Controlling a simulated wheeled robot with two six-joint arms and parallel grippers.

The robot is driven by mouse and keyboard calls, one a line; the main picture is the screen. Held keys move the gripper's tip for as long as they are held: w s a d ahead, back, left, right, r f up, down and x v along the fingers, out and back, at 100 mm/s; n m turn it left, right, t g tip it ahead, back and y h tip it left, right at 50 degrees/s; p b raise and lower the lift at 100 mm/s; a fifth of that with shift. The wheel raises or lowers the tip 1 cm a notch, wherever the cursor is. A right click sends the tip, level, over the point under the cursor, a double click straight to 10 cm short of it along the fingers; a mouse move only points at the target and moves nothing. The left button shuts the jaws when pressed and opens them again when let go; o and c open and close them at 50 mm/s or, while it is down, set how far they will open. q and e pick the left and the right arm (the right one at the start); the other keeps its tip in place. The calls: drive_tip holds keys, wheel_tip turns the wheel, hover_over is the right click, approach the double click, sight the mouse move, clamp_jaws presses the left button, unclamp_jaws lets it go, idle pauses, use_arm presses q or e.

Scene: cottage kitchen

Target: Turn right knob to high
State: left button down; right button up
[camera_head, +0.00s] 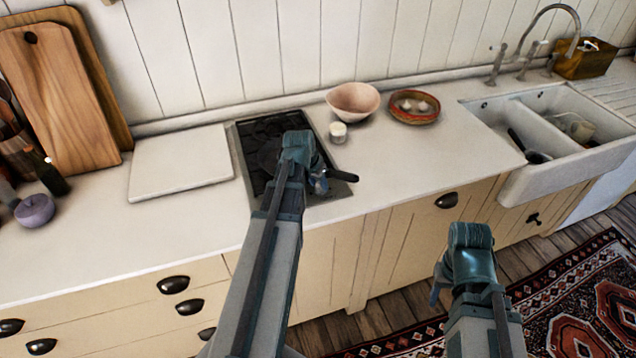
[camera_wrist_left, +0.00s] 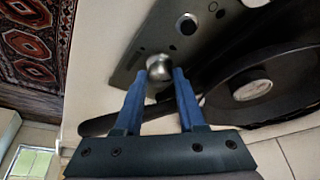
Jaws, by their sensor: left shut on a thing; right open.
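A round silver knob (camera_wrist_left: 158,66) stands on the metal cooktop panel (camera_wrist_left: 128,74) in the left wrist view. It appears to be the right knob. My left gripper (camera_wrist_left: 161,78) has its blue fingers closed on either side of it. A second knob (camera_wrist_left: 187,24) stands apart on the same panel. In the head view my left gripper (camera_head: 318,182) is at the front of the dark cooktop (camera_head: 245,150), and the arm covers the knobs. No dial markings can be read. My right gripper (camera_head: 438,290) hangs open and empty in front of the cabinets.
A dark pan (camera_wrist_left: 225,88) sits on the cooktop, its handle (camera_head: 343,177) sticking out close to my left gripper. A small white jar (camera_head: 338,132), a pink bowl (camera_head: 353,101) and a red dish (camera_head: 415,107) stand behind. A white board (camera_head: 180,160) lies left of the cooktop.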

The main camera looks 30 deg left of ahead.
use_arm(q)
drive_tip(key=n+y, duration=0.1)
drive_tip(key=n, duration=0.2)
drive_tip(key=shift+d, duration=0.2)
drive_tip(key=shift+w+d+n+y, duration=0.15)
drive_tip(key=shift+n+y, duration=0.55)
drive_tip(key=shift+n, duration=1.1)
drive_tip(key=shift+n+g, duration=0.3)
drive_tip(key=shift+g, duration=0.1)
drive_tip(key=c, duration=0.5)
unclamp_jaws()
